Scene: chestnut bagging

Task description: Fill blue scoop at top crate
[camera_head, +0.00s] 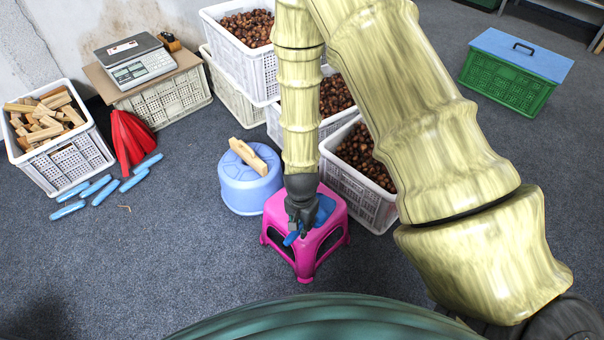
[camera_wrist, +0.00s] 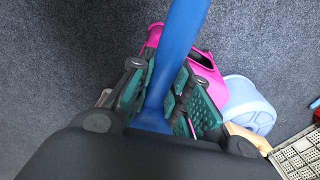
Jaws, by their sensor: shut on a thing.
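My gripper (camera_head: 300,222) points down over the pink stool (camera_head: 322,238) and is shut on the blue scoop (camera_head: 291,239). In the wrist view the scoop's long blue part (camera_wrist: 180,45) runs up between the green-padded fingers (camera_wrist: 165,100). The gripper hides part of the scoop. A blue patch shows just right of the gripper over the stool top; I cannot tell whether it is the scoop's bowl. The top crate (camera_head: 256,76), white and filled with chestnuts (camera_head: 247,27), stands on another crate at the back, partly behind my arm.
More white crates (camera_head: 352,198) of chestnuts stand behind the pink stool. A blue round stool (camera_head: 250,192) with a wooden piece (camera_head: 248,157) is left of it. A scale (camera_head: 138,62), a wood-filled crate (camera_head: 62,165) and a red bag (camera_head: 130,140) are further left. The front left floor is clear.

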